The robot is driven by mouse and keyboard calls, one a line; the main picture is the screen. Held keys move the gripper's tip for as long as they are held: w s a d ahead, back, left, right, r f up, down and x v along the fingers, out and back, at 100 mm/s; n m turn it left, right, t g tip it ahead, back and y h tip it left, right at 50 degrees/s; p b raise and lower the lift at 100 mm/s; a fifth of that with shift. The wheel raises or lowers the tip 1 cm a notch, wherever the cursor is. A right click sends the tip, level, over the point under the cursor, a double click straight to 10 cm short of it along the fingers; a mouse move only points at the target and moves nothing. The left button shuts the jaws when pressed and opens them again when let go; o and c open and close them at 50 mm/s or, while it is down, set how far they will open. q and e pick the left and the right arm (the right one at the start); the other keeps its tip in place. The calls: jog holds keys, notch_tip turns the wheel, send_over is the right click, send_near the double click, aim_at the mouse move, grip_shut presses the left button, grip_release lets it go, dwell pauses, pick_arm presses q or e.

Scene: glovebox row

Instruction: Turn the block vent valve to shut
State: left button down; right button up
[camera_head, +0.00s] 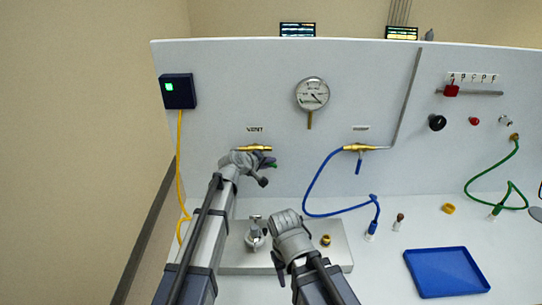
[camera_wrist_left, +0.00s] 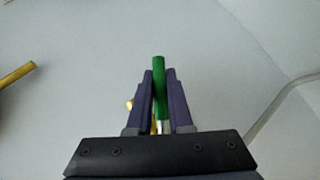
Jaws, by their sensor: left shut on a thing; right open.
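The brass vent valve (camera_head: 256,148) is on the upright white panel under a VENT label (camera_head: 255,129). My left gripper (camera_head: 267,168) is just below it, shut on its green lever (camera_wrist_left: 159,85). In the left wrist view the lever stands between the two dark fingers (camera_wrist_left: 160,105). In the head view only a small green tip (camera_head: 274,165) shows, so the lever's exact angle is hard to tell. My right gripper (camera_head: 279,264) is open and empty, low over the metal block plate (camera_head: 335,255).
A second brass valve (camera_head: 360,148) with a blue lever and blue hose (camera_head: 309,195) is to the right. A gauge (camera_head: 312,94) is above. A metal fitting (camera_head: 255,236) and a brass ring (camera_head: 326,240) flank my right gripper. A blue tray (camera_head: 412,271) lies at the right.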

pick_arm(q)
jog(key=shift+a+f+m+g+y+p, duration=0.15)
jog(key=shift+a+f+m+y+p, duration=0.15)
jog(key=shift+y, duration=0.3)
jog(key=shift+a+f+m+g+y+p, duration=0.2)
jog(key=shift+m+y, duration=0.1)
jog(key=shift+y, duration=0.3)
jog(key=shift+s+a+f+m+y, duration=0.1)
jog(key=shift+a+f+m+y, duration=0.15)
jog(key=shift+a+m+y, duration=0.6)
jog(key=shift+w+a+f+m+y, duration=0.1)
jog(key=shift+a+f+m+y, duration=0.3)
jog(key=shift+y, duration=0.9)
jog(key=shift+s+a+f+m+y, duration=0.15)
jog(key=shift+a+m+y, duration=0.3)
jog(key=shift+a+y, duration=0.45)
jog(key=shift+d, duration=0.15)
jog(key=c, duration=0.8)
grip_release()
jog(key=shift+c, duration=0.2)
jog(key=shift+r, duration=0.1)
